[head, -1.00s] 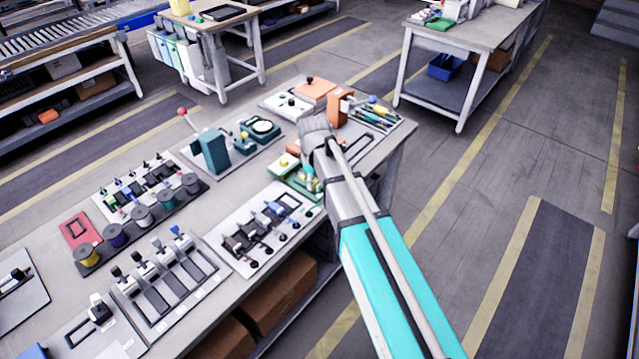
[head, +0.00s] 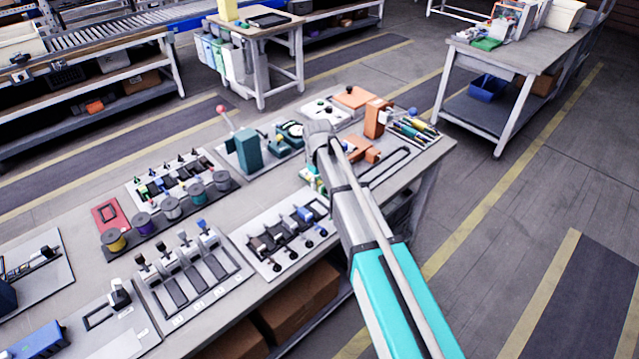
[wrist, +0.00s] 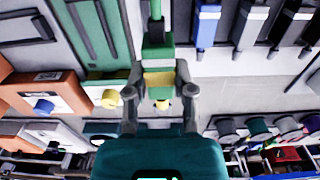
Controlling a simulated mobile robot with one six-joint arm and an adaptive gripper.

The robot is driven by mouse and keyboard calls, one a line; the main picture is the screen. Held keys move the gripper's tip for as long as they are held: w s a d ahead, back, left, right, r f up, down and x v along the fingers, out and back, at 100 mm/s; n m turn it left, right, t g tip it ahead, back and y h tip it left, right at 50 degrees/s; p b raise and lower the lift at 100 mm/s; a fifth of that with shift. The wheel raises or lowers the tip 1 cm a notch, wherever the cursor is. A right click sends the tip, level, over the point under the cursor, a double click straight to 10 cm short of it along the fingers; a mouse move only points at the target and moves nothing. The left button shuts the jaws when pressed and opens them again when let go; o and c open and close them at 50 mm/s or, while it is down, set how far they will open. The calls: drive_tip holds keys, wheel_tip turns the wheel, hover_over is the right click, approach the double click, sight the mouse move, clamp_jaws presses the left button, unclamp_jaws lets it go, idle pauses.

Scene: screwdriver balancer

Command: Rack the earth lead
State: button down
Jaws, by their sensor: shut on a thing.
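My gripper (wrist: 159,98) is shut on a green block with a yellow band, which I take for the earth lead (wrist: 158,57). Its dark, narrower part points up in the wrist view. In the head view my gripper (head: 312,182) is over the bench, mostly hidden by my arm, with green and yellow showing beside it. A pale board (head: 262,262) with black and blue leads lies just left of it.
A slotted rack (head: 160,312) with several handles stands nearer on the bench (head: 120,268). Coloured spools (head: 172,208) and a teal press-like block (head: 243,150) stand behind. Orange blocks (head: 375,118) and a pen tray (head: 414,132) are at the far right end.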

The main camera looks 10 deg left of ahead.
sight(319, 208)
drive_tip(key=shift+f, duration=0.1)
wheel_tip(319, 208, down, 7)
drive_tip(key=b, duration=0.7)
drive_tip(key=shift+f, duration=0.15)
drive_tip(key=shift+f+b, duration=0.65)
drive_tip(key=shift+b, duration=0.2)
idle(0.7)
idle(0.3)
drive_tip(key=shift+c, duration=1.9)
unclamp_jaws()
drive_tip(key=shift+r, duration=0.15)
